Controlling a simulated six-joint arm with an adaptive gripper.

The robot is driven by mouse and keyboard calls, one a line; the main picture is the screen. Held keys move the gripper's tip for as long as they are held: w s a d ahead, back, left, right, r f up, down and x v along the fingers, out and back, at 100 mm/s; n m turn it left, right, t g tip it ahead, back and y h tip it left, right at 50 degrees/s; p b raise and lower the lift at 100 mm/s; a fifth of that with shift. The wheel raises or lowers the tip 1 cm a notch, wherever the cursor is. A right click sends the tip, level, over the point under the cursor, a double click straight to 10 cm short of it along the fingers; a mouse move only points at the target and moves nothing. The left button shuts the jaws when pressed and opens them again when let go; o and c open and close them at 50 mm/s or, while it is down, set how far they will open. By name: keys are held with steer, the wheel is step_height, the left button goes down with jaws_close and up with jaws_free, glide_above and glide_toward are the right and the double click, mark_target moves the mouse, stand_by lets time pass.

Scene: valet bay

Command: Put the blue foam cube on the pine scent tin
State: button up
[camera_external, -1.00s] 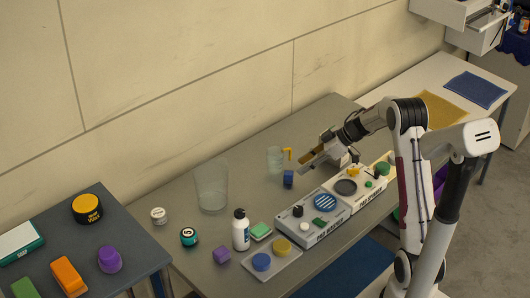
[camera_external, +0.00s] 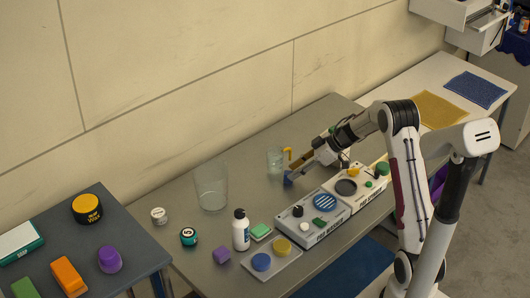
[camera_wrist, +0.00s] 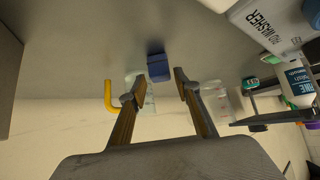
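The blue foam cube (camera_external: 287,181) stands on the grey table, near the clear cup with the yellow handle. In the wrist view the cube (camera_wrist: 158,67) lies just ahead of the gap between my fingertips. My gripper (camera_wrist: 160,86) is open and empty, its two fingers apart. In the external view my gripper (camera_external: 294,174) is low beside the cube and partly covers it. A small dark tin with a teal lid (camera_external: 188,237) stands at the table's left end. A pale tin (camera_external: 158,215) stands behind it. Their labels are too small to read, so which is pine scent is unclear.
A clear cup with a yellow handle (camera_external: 275,160) stands close behind the cube. The pad washer (camera_external: 318,222) is to its right. A tall clear container (camera_external: 211,187), white bottle (camera_external: 241,230) and purple cube (camera_external: 221,256) stand toward the left. Table between cube and container is clear.

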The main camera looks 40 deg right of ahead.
mark_target(289, 173)
steer(key=shift+x, duration=1.8)
steer(key=shift+r, duration=0.1)
steer(key=c, duration=0.7)
steer(key=shift+o, duration=0.2)
steer(key=shift+r, duration=0.15)
steer(key=shift+r, duration=4.85)
